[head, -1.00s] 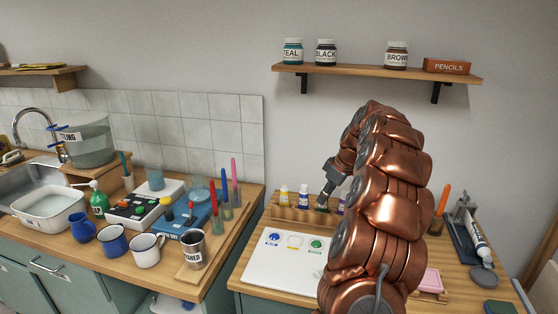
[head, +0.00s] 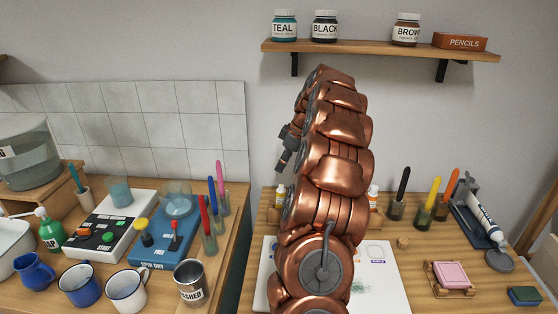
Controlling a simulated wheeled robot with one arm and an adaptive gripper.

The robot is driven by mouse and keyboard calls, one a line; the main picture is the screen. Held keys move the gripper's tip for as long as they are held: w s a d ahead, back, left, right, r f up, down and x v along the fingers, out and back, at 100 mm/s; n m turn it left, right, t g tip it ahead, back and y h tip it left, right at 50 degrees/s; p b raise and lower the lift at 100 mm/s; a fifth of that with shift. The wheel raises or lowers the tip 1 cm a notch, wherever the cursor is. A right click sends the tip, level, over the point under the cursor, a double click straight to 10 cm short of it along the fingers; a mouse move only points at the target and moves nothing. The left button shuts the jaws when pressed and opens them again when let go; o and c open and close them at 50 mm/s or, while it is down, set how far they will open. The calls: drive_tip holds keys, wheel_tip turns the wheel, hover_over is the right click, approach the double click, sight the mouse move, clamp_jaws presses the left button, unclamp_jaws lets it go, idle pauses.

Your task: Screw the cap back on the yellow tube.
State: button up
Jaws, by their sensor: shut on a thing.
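My gripper (head: 282,165) shows small and dark at the left of my copper arm, raised in front of the wall, above the wooden tube rack. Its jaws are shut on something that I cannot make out. Below it a small tube with a yellowish label (head: 280,197) stands in the rack, apart from the gripper; it appears to be the yellow tube. Its top is too small to tell whether a cap is on. I cannot make out a loose cap. My arm hides the middle of the rack.
A white board (head: 389,278) lies before the rack, partly behind my arm. Left are a blue spin dryer (head: 160,246), mugs (head: 126,290) and a metal cup (head: 189,283). A shelf (head: 370,48) hangs above.

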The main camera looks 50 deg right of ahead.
sight(280, 185)
drive_tip(key=shift+a+f+p, duration=0.1)
drive_tip(key=shift+f+p, duration=0.25)
drive_tip(key=shift+f, duration=1.4)
drive_tip(key=shift+f+b, duration=0.3)
drive_tip(key=shift+f, duration=0.1)
drive_tip(key=shift+f+b, duration=0.45)
drive_tip(key=shift+b, duration=0.15)
drive_tip(key=shift+s+b, duration=0.15)
drive_tip(key=shift+b, duration=0.95)
idle(0.6)
drive_tip(key=shift+f+b, duration=0.65)
drive_tip(key=shift+b, duration=0.8)
idle(2.1)
